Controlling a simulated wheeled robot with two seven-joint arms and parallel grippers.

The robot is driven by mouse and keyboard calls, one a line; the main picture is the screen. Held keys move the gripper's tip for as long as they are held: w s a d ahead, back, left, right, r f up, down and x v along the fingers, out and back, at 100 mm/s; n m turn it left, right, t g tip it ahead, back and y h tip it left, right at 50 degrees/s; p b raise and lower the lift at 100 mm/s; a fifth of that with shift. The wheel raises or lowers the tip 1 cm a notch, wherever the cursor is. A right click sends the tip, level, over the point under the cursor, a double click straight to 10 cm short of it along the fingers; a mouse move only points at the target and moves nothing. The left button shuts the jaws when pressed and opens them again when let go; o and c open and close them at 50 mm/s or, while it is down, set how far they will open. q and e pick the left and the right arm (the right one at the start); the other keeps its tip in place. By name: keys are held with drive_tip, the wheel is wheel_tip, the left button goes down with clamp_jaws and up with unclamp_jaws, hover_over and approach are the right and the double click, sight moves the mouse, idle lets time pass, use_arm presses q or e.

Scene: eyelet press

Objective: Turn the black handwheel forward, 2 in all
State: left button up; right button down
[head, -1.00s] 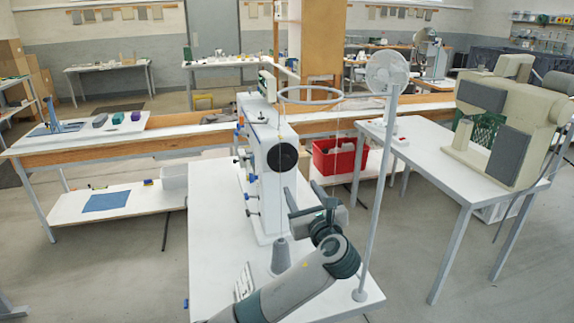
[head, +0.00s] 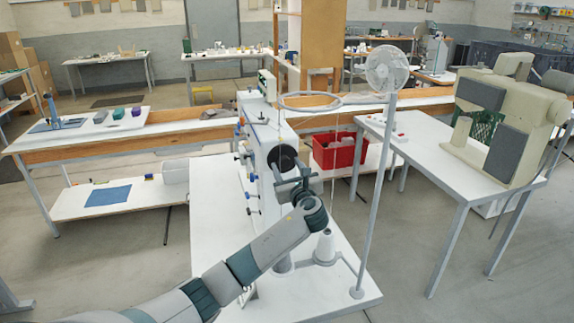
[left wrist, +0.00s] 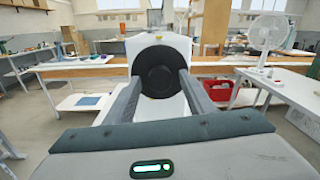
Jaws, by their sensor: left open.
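The black handwheel (head: 283,156) is a round disc on the end face of the white eyelet press (head: 258,140). In the head view my left gripper (head: 290,174) is in front of it and hides its lower part. In the left wrist view the handwheel (left wrist: 160,71) faces me straight on, near the middle. The two fingers of my left gripper (left wrist: 160,84) are open and point at it, one at each lower side, with nothing held between them. I cannot tell whether they touch the wheel. My right gripper is not in view.
The press stands on a white table (head: 215,215). A grey post with a fan (head: 387,68) rises at the table's right, beside a pale cone (head: 325,246) and a ring (head: 311,101) overhead. A red bin (head: 338,150) sits behind. The table's left side is clear.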

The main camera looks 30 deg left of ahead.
use_arm(q)
drive_tip(key=shift+w+a, duration=0.15)
drive_tip(key=c, duration=1.1)
drive_tip(key=shift+o, duration=0.2)
drive_tip(key=shift+f+n, duration=0.1)
drive_tip(key=shift+n, duration=0.2)
